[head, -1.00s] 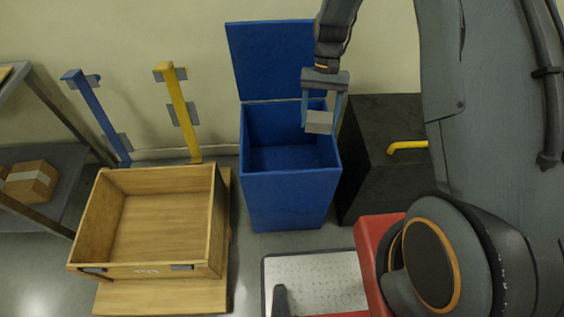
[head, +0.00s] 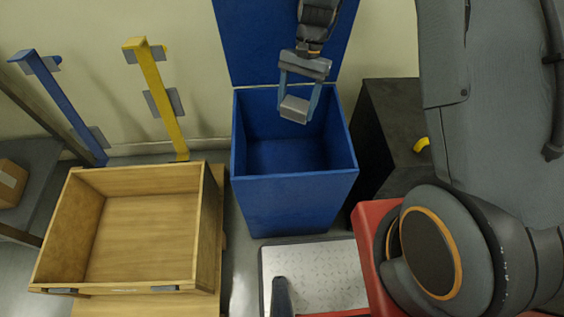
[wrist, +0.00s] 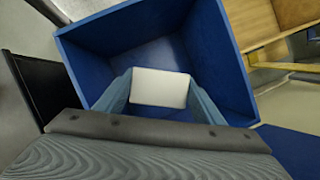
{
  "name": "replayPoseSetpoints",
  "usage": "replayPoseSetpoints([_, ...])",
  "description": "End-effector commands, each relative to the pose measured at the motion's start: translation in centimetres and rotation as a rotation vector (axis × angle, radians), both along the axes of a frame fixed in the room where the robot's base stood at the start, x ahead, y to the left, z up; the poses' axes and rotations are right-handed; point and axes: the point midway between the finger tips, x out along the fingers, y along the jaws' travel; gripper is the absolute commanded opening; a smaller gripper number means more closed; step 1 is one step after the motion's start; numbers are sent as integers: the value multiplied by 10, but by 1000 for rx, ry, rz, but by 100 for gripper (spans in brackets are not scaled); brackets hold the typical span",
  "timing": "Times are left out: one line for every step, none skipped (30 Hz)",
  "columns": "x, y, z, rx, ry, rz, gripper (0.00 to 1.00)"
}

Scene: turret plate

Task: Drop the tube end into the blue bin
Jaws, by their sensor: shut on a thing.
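The blue bin (head: 295,205) stands in the middle of the head view with its lid raised against the wall. Its inside looks empty where I can see it. My gripper (head: 296,108) is over the bin's opening, pointing down, and is shut on the tube end (head: 293,110), a small light-grey block. In the wrist view the tube end (wrist: 160,88) sits between both fingers, with the blue bin's walls (wrist: 225,60) around it. The bin floor shows beyond it.
A wooden crate (head: 212,235) stands left of the bin. A black box (head: 395,120) with a yellow handle is close on the right. Blue (head: 62,105) and yellow (head: 160,95) posts stand at the wall. A metal plate (head: 325,275) lies in front of the bin.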

Motion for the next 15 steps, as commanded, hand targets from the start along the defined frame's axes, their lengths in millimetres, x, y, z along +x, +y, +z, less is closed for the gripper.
replayPoseSetpoints([0, 0, -5, 1, 1, 0, 27])
replayPoseSetpoints([0, 0, -8, 1, 1, 0, 27])
replayPoseSetpoints([0, 0, -12, 1, 1, 0, 27])
replayPoseSetpoints([0, 0, -15, 1, 1, 0, 27])
replayPoseSetpoints([0, 0, -18, 1, 1, 0, 27])
replayPoseSetpoints([1, 0, -23, 0, 1, 1, 27])
replayPoseSetpoints([0, 0, -26, 0, 1, 1, 27])
replayPoseSetpoints([0, 0, -30, 0, 1, 1, 27])
replayPoseSetpoints([1, 1, -34, 0, 1, 2, 27])
replayPoseSetpoints([1, 1, -38, 0, 1, 2, 27])
replayPoseSetpoints([1, 1, -41, 0, 1, 2, 27])
replayPoseSetpoints([1, 1, -45, 1, 1, 3, 27])
replayPoseSetpoints([1, 1, -47, 1, 1, 3, 27])
replayPoseSetpoints([0, 1, -49, 1, 1, 3, 27])
replayPoseSetpoints([0, 2, -51, 1, 1, 4, 27])
